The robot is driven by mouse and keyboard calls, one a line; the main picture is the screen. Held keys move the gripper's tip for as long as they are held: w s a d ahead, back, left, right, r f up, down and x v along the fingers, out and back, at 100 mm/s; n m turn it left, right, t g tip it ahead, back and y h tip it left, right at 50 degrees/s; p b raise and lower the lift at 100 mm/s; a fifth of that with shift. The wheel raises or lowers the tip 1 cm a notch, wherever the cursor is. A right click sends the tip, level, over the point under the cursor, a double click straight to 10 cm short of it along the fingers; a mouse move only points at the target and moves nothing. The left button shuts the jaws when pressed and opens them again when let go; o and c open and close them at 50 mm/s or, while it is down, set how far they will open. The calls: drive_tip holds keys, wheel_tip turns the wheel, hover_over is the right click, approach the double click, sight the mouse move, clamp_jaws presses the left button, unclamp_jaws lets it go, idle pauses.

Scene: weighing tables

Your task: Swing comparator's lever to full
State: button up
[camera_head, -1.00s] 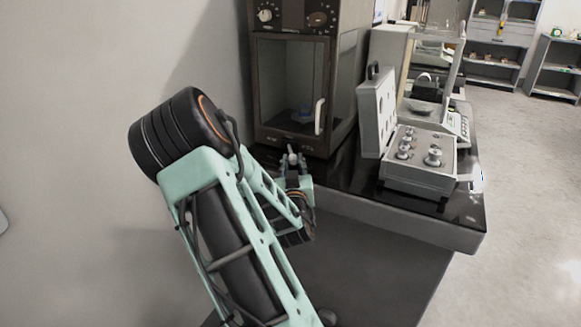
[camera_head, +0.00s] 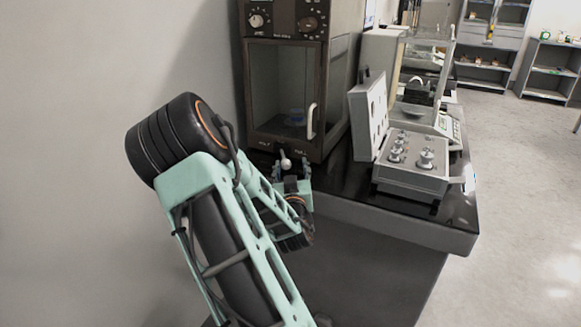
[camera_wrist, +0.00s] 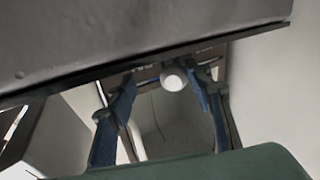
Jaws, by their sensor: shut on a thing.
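The comparator (camera_head: 285,100) is a dark cabinet with a glass front door, a pale door handle and dials at its top. Its lever ends in a white ball knob (camera_head: 286,163) low at the front, below the door. In the wrist view the knob (camera_wrist: 173,78) shows round and white between the blue finger pads. My gripper (camera_head: 287,170) is at the cabinet's lower front edge, shut on the lever with the knob between its fingers. It also shows in the wrist view (camera_wrist: 168,92). The lever's shaft is mostly hidden, so its exact angle cannot be told.
An open grey weight case (camera_head: 412,182) with several metal weights stands on the black tabletop (camera_head: 435,212) to the right. A balance with a glass shield (camera_head: 420,75) stands behind it. A plain wall (camera_head: 60,120) is close on the left. Open floor lies at right.

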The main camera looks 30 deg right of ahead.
drive_tip(key=v, duration=0.7)
drive_tip(key=shift+s, duration=0.2)
drive_tip(key=shift+w+a, duration=0.1)
